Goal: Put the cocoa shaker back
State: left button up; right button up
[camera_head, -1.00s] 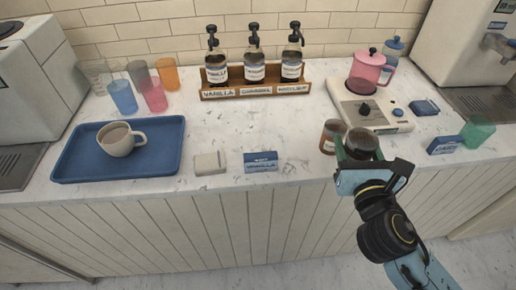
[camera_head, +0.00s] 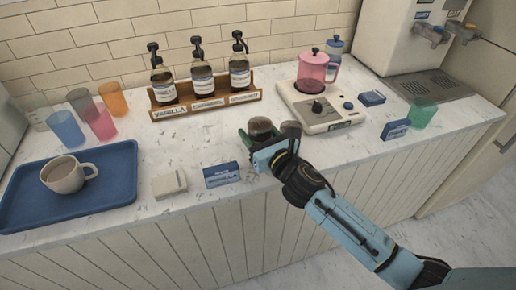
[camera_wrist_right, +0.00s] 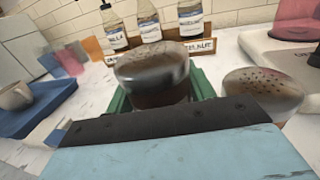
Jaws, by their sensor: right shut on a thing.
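The cocoa shaker (camera_head: 260,127), a dark brown jar with a rounded top, is in my right gripper (camera_head: 256,143) near the front edge of the counter. In the right wrist view, the shaker (camera_wrist_right: 152,76) stands upright between the green fingers, and my right gripper is shut on it. I cannot tell whether its base touches the counter. A second brown shaker (camera_head: 291,129), with a dotted top in the wrist view (camera_wrist_right: 262,88), is just to its right, partly hidden behind my gripper. My left gripper is not in view.
A syrup rack (camera_head: 205,105) stands behind. A white scale (camera_head: 320,106) with a pink pot (camera_head: 313,72) is to the right. A blue box (camera_head: 222,175) and a pale block (camera_head: 170,184) lie left of my gripper, then a blue tray (camera_head: 115,188) with a cup (camera_head: 65,176).

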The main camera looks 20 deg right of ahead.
jog(key=shift+f+b, duration=0.7)
jog(key=shift+f, duration=1.25)
jog(key=shift+f, duration=0.1)
jog(key=o, duration=1.1)
jog(key=shift+c, duration=0.2)
jog(key=shift+r, duration=0.2)
jog(key=v, duration=1.2)
